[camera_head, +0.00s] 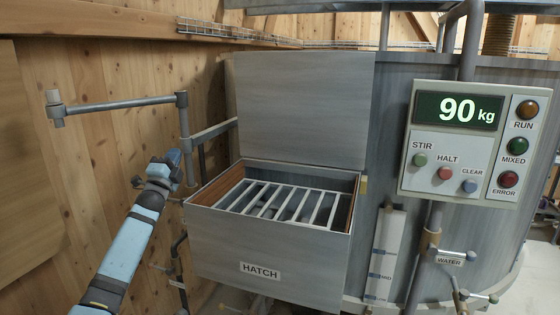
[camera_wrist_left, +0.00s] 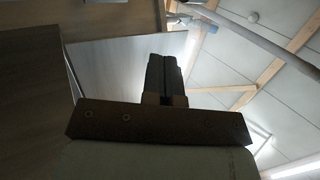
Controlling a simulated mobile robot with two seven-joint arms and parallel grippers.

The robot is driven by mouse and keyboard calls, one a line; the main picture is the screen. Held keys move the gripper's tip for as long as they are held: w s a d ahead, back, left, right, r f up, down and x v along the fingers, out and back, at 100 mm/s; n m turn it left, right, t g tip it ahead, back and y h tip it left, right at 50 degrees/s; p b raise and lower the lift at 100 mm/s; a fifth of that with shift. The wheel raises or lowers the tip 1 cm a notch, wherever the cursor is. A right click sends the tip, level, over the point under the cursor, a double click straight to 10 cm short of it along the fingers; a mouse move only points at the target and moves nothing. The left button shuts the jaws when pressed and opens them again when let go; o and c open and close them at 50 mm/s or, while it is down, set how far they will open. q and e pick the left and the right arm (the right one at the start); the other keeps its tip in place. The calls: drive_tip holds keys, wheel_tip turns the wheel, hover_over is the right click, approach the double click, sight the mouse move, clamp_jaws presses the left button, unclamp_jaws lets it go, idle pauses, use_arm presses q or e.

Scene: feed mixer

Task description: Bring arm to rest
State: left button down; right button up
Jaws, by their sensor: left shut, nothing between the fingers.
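My left arm (camera_head: 127,245) comes in from the lower left in the head view and reaches up in front of the wooden wall. My left gripper (camera_head: 172,158) is at its upper end, left of the open hatch and apart from it. In the left wrist view the gripper's two dark fingers (camera_wrist_left: 163,66) are together, with nothing held, and point up toward the roof. My right arm and gripper are not in view.
The grey hatch box (camera_head: 265,262) has its lid (camera_head: 302,105) raised and a bar grate (camera_head: 290,205) inside. A pipe arm (camera_head: 120,104) juts out above my gripper. A control panel (camera_head: 470,143) reading 90 kg is at right, above the water valve (camera_head: 455,257).

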use_arm(q)
drive_tip(key=s+a+f+n+g+y, duration=0.35)
drive_tip(key=a+f+n, duration=0.35)
drive_tip(key=f, duration=0.8)
drive_tip(key=s+a+f+n+g+y, duration=0.2)
drive_tip(key=s+a+f+n+g, duration=0.25)
drive_tip(key=a+f, duration=0.7)
drive_tip(key=s+a+f+n+g+y, duration=0.35)
drive_tip(key=a+f+n, duration=0.3)
drive_tip(key=f, duration=1.05)
drive_tip(key=s+d+f+m+g+h, duration=0.1)
drive_tip(key=s+d+f+h, duration=0.1)
drive_tip(key=s+d+f, duration=0.45)
drive_tip(key=s+d+f+h, duration=0.1)
drive_tip(key=s+d+f, duration=0.2)
drive_tip(key=s+d, duration=0.55)
drive_tip(key=s+d+f+h, duration=0.1)
drive_tip(key=s+d+h, duration=0.2)
drive_tip(key=s+d, duration=0.95)
drive_tip(key=s+d+r+h, duration=0.1)
drive_tip(key=s+d+r, duration=0.3)
drive_tip(key=s, duration=0.5)
drive_tip(key=s+d+r+h, duration=0.1)
drive_tip(key=s+d+r, duration=0.3)
drive_tip(key=s, duration=0.5)
wheel_tip(320, 180, up, 6)
drive_tip(key=p, duration=0.7)
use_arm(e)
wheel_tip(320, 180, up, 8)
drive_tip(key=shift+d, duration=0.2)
